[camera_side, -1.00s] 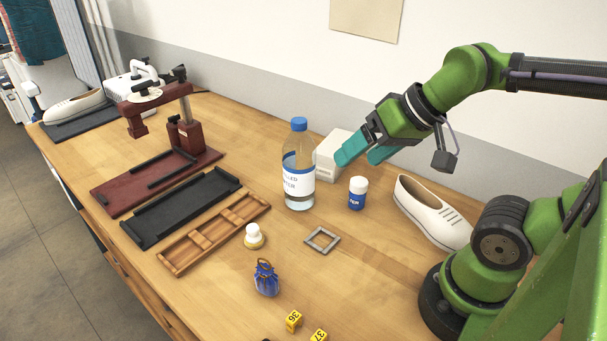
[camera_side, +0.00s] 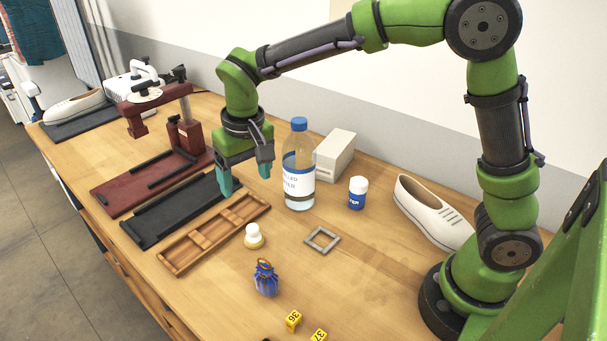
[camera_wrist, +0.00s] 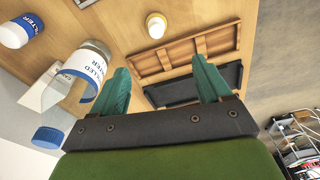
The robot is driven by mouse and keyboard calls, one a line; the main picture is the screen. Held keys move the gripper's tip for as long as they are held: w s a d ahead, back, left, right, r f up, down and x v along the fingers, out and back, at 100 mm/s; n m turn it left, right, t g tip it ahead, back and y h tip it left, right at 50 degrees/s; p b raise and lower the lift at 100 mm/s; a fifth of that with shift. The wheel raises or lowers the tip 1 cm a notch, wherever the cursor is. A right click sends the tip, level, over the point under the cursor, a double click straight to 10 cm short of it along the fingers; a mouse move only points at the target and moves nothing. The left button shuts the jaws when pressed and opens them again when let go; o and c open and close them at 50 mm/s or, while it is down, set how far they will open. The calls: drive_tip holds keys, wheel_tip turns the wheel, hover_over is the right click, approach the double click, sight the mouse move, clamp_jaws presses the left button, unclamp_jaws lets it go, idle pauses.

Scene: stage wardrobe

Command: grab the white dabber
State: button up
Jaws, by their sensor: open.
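The white dabber (camera_side: 253,235) stands upright on the table on a round yellowish base, just right of the wooden divided tray. It also shows in the wrist view (camera_wrist: 156,24), near the top, beyond my fingertips. My gripper (camera_side: 246,180) is open and empty, pointing down. It hangs above the table near the black tray and left of the bottle, farther back than the dabber. In the wrist view my two teal fingers (camera_wrist: 160,75) are spread apart with nothing between them but table and trays seen beyond.
A tall water bottle (camera_side: 299,180) stands close to the right of my gripper. A wooden tray (camera_side: 215,235), a black tray (camera_side: 150,222), a blue pouch (camera_side: 266,279), a grey square frame (camera_side: 322,239) and a white-capped jar (camera_side: 357,193) surround the dabber.

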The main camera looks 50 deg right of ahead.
sight(253, 227)
drive_tip(key=f, duration=0.7)
drive_tip(key=w+f, duration=0.1)
drive_tip(key=f, duration=0.3)
drive_tip(key=shift+d+f, duration=0.25)
wheel_tip(253, 227, down, 5)
drive_tip(key=shift+d+f, duration=0.1)
drive_tip(key=shift+d, duration=0.05)
drive_tip(key=c, duration=1.1)
